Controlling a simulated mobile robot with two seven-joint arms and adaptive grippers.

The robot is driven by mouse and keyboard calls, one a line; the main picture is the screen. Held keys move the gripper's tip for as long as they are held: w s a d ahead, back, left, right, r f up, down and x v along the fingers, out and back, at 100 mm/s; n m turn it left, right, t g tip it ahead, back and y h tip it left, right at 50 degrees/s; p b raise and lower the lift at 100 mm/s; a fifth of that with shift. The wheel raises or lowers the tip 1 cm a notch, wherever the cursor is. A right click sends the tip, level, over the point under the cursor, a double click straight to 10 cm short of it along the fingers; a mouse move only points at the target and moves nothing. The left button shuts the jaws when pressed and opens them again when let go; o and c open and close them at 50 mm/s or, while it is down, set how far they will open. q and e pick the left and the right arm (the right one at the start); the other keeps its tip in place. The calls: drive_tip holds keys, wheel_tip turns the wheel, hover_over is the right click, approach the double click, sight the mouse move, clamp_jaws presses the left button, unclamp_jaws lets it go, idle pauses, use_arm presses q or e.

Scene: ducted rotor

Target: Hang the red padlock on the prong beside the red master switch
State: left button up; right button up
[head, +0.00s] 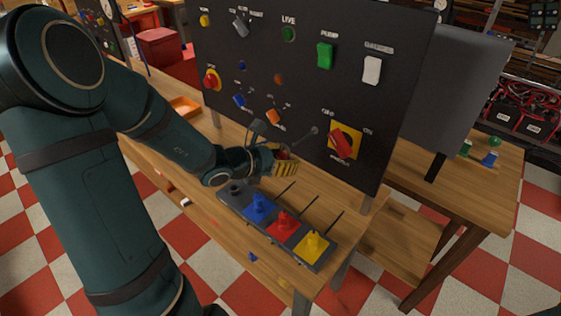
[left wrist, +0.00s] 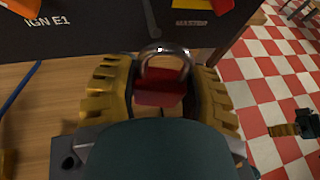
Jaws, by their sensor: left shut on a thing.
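My left gripper (head: 285,163) is shut on the red padlock, in front of the black panel and above the table. In the left wrist view the padlock (left wrist: 160,88) has a red body between the yellow ribbed fingers (left wrist: 160,92), with its metal shackle pointing toward the panel. The red master switch (head: 342,146) sits tilted on a yellow plate at the panel's lower right. The prong (head: 303,136) sticks out left of it, ending in a round tip; it also shows as a dark rod (left wrist: 151,20) beyond the shackle. The shackle appears apart from the prong. What seems my right gripper (left wrist: 292,128) shows small at the right edge.
Below my left gripper, a dark tray (head: 246,221) on the table holds blue, red and yellow pieces, with thin rods behind it. The black panel (head: 305,95) carries several switches and knobs. An orange tray (head: 184,106) lies farther left. A second table (head: 470,180) stands at right.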

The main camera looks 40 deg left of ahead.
use_arm(q)
drive_tip(key=w+f+b, duration=0.1)
drive_tip(key=w+b, duration=0.1)
drive_tip(key=w, duration=0.4)
drive_tip(key=shift+w+d+f, duration=0.25)
drive_tip(key=shift+w+d, duration=0.05)
drive_tip(key=shift+w, duration=0.1)
idle(0.5)
idle(0.6)
drive_tip(key=o, duration=1.3)
drive_tip(key=shift+c, duration=0.2)
drive_tip(key=shift+s, duration=0.1)
drive_tip(key=v, duration=1.2)
drive_tip(key=shift+a+f, duration=0.1)
